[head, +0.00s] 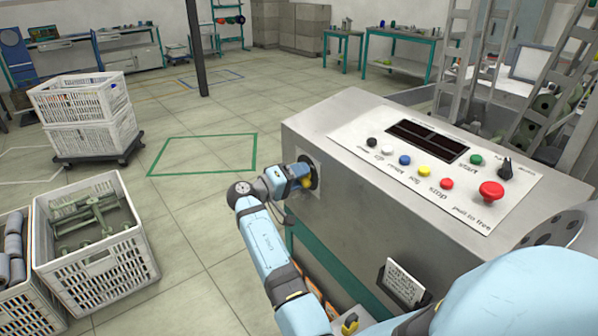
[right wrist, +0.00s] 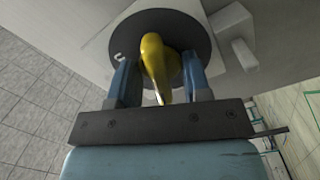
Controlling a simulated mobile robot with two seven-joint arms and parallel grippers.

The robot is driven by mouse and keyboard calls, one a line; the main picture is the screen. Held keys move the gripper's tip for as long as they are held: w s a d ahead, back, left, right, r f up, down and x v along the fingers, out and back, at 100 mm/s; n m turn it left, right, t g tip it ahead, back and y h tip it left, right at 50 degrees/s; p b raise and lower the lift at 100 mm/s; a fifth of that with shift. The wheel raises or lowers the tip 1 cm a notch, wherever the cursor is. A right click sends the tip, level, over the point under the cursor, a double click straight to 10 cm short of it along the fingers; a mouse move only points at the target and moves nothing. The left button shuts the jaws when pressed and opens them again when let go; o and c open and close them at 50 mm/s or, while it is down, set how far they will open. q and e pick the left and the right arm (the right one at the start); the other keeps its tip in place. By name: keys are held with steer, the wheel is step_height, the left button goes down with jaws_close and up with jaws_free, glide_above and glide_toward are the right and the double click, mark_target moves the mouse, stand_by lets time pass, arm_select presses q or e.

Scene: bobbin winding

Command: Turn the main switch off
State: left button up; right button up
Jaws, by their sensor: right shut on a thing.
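The main switch has a yellow handle (right wrist: 155,60) on a round black disc (right wrist: 200,32). In the head view, its dark disc (head: 315,177) is on the left side wall of the grey machine, mostly hidden behind my gripper. My right gripper (head: 304,178) is up against this wall at the switch. In the right wrist view my two blue fingers (right wrist: 158,78) stand on either side of the yellow handle, shut on it. The handle lies roughly along the view, tilted slightly. My left gripper is not in view.
The machine's top panel (head: 370,165) carries coloured buttons, a black knob (head: 506,168) and a red mushroom button (head: 491,192). White crates (head: 95,262) stand on the floor at left. Floor around the green outline (head: 205,137) is clear.

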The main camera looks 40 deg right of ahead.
steer(key=shift+n+p, duration=0.9)
steer(key=shift+p, duration=0.3)
steer(key=o, duration=1.5)
steer(key=shift+f, duration=0.1)
